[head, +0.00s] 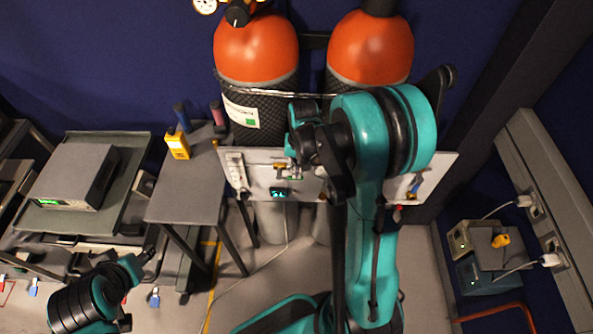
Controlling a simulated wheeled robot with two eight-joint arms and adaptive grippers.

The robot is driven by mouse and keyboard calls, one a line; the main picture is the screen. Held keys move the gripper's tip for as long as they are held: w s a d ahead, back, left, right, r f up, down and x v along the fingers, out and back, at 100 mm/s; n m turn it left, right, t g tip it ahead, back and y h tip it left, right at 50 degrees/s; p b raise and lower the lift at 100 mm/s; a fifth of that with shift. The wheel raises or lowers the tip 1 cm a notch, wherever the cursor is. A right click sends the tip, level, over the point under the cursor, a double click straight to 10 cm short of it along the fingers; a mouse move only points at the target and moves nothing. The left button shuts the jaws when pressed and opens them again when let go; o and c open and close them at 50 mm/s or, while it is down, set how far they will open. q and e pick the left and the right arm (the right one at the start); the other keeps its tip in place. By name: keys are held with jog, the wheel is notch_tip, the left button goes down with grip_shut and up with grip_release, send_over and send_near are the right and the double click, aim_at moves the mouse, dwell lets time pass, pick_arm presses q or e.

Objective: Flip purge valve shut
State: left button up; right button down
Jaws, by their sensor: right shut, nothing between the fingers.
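A pale valve panel (258,178) runs in front of two orange-topped gas cylinders. A small valve with a yellow part (280,167) sits on the panel's left half, above a small lit display (279,193). A blue-handled valve (414,186) sits at the panel's right end. I cannot read which one is the purge valve. My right gripper (294,170) is shut and empty, close to the valve with the yellow part; contact cannot be made out. My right arm hides the panel's middle. My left gripper (147,258) is low at the left, away from the panel; its fingers are unclear.
A grey side table (185,195) holds a yellow meter (177,144) and two small cylindrical items. A cart with a grey instrument (75,180) stands further left. Boxes with plugged cables (482,243) stand at the right beside a wall rail. A dark post rises behind the panel's right end.

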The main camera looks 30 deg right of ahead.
aim_at(302, 176)
jog(key=shift+d+f+y, duration=0.1)
jog(key=shift+f+y, duration=0.1)
jog(key=shift+y, duration=0.1)
jog(key=shift+s+d+f+t+y+b, duration=0.15)
jog(key=shift+f+t+y+b, duration=0.2)
jog(key=shift+b, duration=0.2)
jog(key=shift+s+d+f+t+y+b, duration=0.1)
jog(key=shift+f+t+y+b, duration=0.2)
jog(key=shift+y+b, duration=0.2)
notch_tip(302, 176, down, 3)
jog(key=b, duration=0.2)
jog(key=shift+d+r+b, duration=0.15)
jog(key=shift+b, duration=0.25)
jog(key=shift+b+x, duration=0.95)
jog(key=shift+x, duration=0.15)
